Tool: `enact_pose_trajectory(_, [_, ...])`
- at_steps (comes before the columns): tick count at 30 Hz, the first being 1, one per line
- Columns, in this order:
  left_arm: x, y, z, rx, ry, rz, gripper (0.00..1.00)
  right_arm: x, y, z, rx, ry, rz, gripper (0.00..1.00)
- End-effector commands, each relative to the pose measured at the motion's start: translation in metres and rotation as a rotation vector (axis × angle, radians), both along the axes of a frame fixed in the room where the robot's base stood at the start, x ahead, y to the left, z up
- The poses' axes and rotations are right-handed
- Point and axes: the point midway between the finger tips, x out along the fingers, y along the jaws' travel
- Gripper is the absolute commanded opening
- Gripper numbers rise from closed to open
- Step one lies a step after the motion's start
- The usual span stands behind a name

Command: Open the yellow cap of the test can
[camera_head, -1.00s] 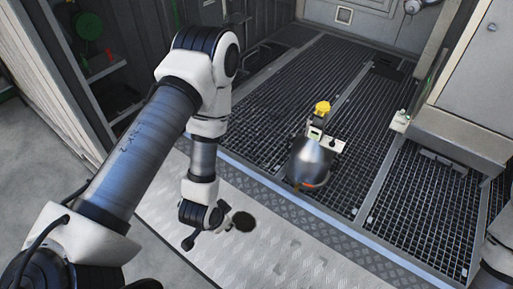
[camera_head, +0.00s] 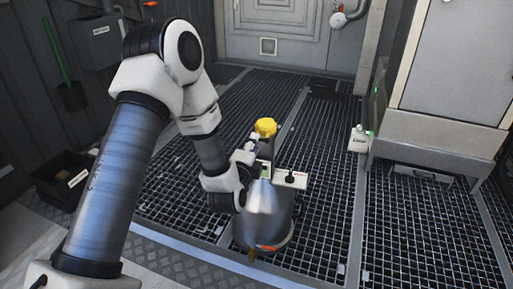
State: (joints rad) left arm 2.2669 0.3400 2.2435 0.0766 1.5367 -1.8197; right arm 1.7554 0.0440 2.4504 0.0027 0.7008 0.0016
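The test can (camera_head: 262,212) is a shiny metal vessel standing on the floor grating, near the middle of the head view. Its yellow cap (camera_head: 265,127) shows at the top, above the upper fittings of the can, and looks in place. My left gripper (camera_head: 250,163) is at the upper left side of the can, below the yellow cap and apart from it. Its fingers are small and partly merge with the can's fittings, so I cannot tell their opening or whether they touch the can. My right gripper is out of view.
A pale control box (camera_head: 359,139) stands to the right at the edge of a grey cabinet (camera_head: 440,135). A dark bin (camera_head: 64,178) is at the left wall. The grating (camera_head: 320,220) right of the can is clear.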

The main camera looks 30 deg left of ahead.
Motion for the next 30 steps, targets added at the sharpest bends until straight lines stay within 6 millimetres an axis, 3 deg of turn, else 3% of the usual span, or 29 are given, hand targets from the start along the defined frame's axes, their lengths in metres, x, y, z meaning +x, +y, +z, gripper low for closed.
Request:
enact_pose_trajectory(1, [0.01, 0.004, -0.005, 0.0, -0.004, 0.001, 0.34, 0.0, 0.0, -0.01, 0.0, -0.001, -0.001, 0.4])
enact_pose_trajectory(6, [0.035, 0.012, -0.006, -0.001, 0.0, 0.0, 0.34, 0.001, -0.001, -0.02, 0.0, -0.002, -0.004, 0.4])
enact_pose_trajectory(15, [0.042, 0.014, -0.003, -0.002, 0.003, -0.001, 0.34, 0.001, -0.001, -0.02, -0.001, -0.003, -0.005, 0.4])
enact_pose_trajectory(16, [0.042, 0.014, -0.003, -0.002, 0.003, -0.001, 0.27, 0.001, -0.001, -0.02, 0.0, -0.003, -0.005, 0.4])
enact_pose_trajectory(18, [0.042, 0.014, -0.003, -0.002, 0.003, -0.001, 0.02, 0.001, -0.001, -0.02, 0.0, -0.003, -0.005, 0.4])
enact_pose_trajectory(30, [0.042, 0.014, 0.0, -0.007, 0.017, -0.001, 0.0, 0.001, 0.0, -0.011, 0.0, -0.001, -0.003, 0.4])
